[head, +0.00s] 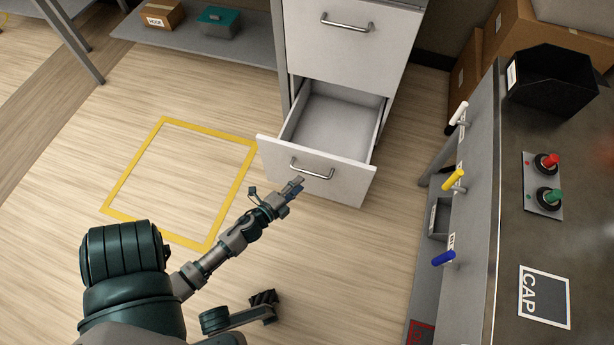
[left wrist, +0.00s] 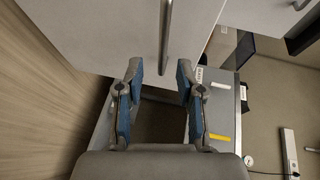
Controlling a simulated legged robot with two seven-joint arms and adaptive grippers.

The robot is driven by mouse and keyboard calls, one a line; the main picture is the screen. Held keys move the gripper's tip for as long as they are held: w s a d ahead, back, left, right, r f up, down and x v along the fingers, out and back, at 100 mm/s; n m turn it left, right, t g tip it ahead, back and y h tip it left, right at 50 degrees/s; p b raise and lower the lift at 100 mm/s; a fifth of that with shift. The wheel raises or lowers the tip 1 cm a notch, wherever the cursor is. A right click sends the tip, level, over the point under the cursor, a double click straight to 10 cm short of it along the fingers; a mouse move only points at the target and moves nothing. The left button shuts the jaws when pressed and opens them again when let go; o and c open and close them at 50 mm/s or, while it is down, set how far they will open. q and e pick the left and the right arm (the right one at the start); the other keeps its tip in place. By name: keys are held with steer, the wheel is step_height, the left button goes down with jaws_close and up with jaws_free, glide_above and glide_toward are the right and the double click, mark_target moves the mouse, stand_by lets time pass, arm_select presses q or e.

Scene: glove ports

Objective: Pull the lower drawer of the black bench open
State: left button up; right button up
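The lower drawer (head: 342,185) belongs to a white cabinet and stands pulled out, its grey inside empty. I see no black drawer unit. A metal bar handle (head: 312,170) is on the drawer front. My left gripper (head: 292,187) is beside the drawer front, just below and left of the handle. In the left wrist view my left gripper (left wrist: 160,72) is open, its two fingers apart and nothing between them. A bar handle (left wrist: 167,35) lies ahead of the fingertips, in line with the gap.
The upper drawer (head: 350,45) is shut. A dark-topped bench (head: 480,230) with white, yellow and blue levers stands at the right. A yellow floor outline (head: 130,170) lies left of the drawer. A low shelf (head: 195,42) holds boxes. The floor around the drawer is clear.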

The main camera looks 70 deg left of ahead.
arm_select(q)
steer(key=v, duration=0.5)
steer(key=shift+d, duration=0.15)
steer(key=shift+w, duration=0.1)
